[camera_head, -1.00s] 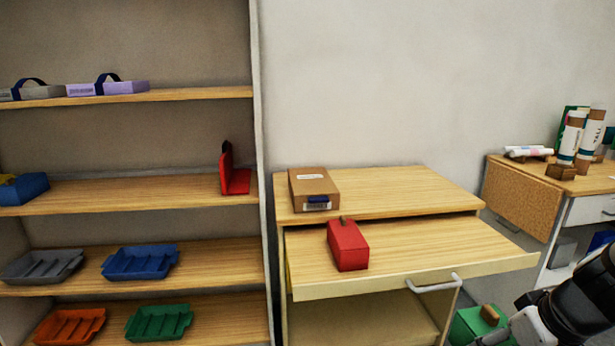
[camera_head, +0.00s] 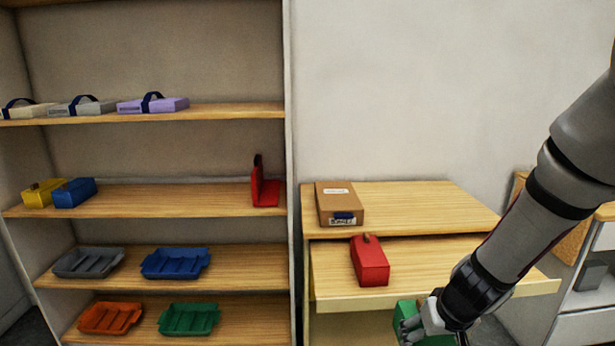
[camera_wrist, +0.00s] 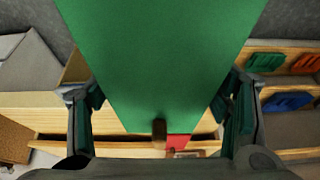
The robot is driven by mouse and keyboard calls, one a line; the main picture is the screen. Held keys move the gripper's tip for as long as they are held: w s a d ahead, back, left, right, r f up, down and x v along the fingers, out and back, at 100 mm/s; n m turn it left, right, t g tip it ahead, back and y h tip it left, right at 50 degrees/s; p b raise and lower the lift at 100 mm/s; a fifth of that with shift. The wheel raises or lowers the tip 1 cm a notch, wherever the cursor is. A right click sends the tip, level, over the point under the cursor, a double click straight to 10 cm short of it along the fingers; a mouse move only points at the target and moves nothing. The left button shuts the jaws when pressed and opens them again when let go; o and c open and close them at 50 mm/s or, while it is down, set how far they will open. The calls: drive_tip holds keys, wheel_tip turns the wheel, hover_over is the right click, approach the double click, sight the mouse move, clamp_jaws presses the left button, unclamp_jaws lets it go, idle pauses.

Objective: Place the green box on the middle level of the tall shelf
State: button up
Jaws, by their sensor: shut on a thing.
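The green box (camera_head: 412,318) is low in front of the pull-out desk in the head view, partly cut off by the lower edge. My gripper (camera_head: 428,325) is shut on it; in the wrist view the green box (camera_wrist: 155,60) fills the space between both fingers (camera_wrist: 162,112), its brown knob toward the camera. The tall shelf (camera_head: 288,150) stands at the left with several wooden levels. One level about halfway up (camera_head: 170,200) holds a yellow box (camera_head: 42,193) and a blue box (camera_head: 75,192) at its left and a red bookend-like piece (camera_head: 266,190) at its right, with bare board between.
Purple, grey and cream cases are on the level above; trays are on the two levels below. The desk (camera_head: 440,205) beside the shelf holds a brown carton (camera_head: 338,203), and its pulled-out board (camera_head: 440,265) a red box (camera_head: 370,262). This board juts out near my arm.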

drive_tip(key=w+a+p, duration=0.1)
drive_tip(key=a+p, duration=0.1)
drive_tip(key=a, duration=0.4)
drive_tip(key=shift+f, duration=0.4)
drive_tip(key=shift+w+a, duration=0.1)
drive_tip(key=shift+a, duration=0.05)
